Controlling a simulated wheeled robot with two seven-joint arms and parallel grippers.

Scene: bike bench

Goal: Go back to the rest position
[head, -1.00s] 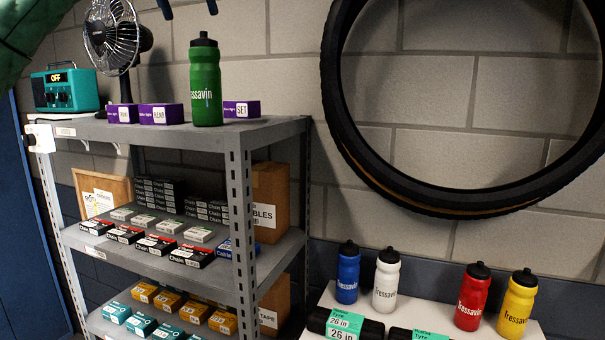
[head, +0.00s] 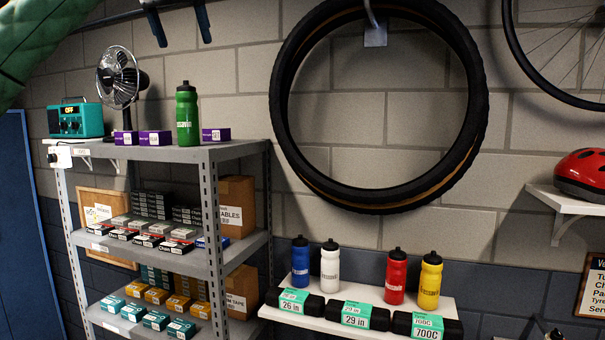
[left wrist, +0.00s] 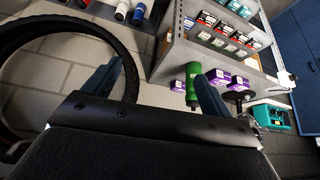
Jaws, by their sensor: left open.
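My left gripper (head: 180,42) shows at the top left of the head view as two dark fingers, spread apart with nothing between them. In the left wrist view it is open and empty too (left wrist: 158,75). My green padded arm (head: 45,40) crosses the top left corner. The green bottle (head: 188,115) stands upright on the top shelf, well apart from the fingers; it also shows in the left wrist view (left wrist: 192,85), beyond them. My right gripper is not seen.
The grey shelf unit (head: 215,153) holds a teal radio (head: 75,119), a fan (head: 119,76), purple boxes and several cartons. A white ledge (head: 270,312) carries bottles and tyre packs. A tyre (head: 480,95) hangs on the wall. A red helmet (head: 582,173) sits on a right-hand shelf.

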